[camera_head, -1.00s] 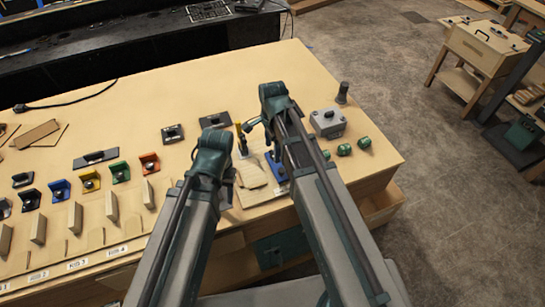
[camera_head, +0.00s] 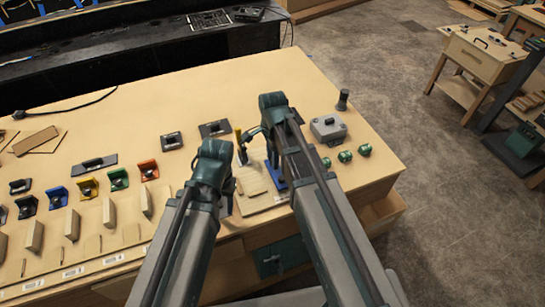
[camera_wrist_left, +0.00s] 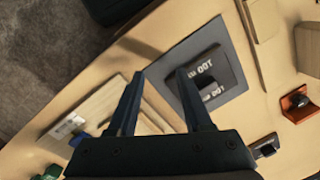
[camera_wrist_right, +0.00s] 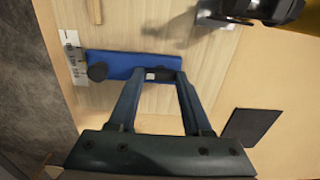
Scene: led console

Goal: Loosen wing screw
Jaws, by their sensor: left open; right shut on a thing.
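In the right wrist view a blue bar (camera_wrist_right: 120,65) lies across a pale wooden board (camera_wrist_right: 130,20). A round black knob (camera_wrist_right: 97,72) stands at its left end. My right gripper (camera_wrist_right: 157,73) reaches the right part of this bar and is shut on a small dark part there, which I take to be the wing screw; its shape is mostly hidden between the fingertips. In the head view the blue bar (camera_head: 276,184) shows beside my right arm. My left gripper (camera_wrist_left: 167,75) is open and empty, left of the board in the head view, above the table.
A grey box (camera_head: 328,127) and green round parts (camera_head: 345,156) are right of my right arm. A yellow-handled tool (camera_head: 239,146) stands between the arms. Coloured holders (camera_head: 118,179) line the left side. A grey mat (camera_wrist_left: 225,80) lies near my left gripper.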

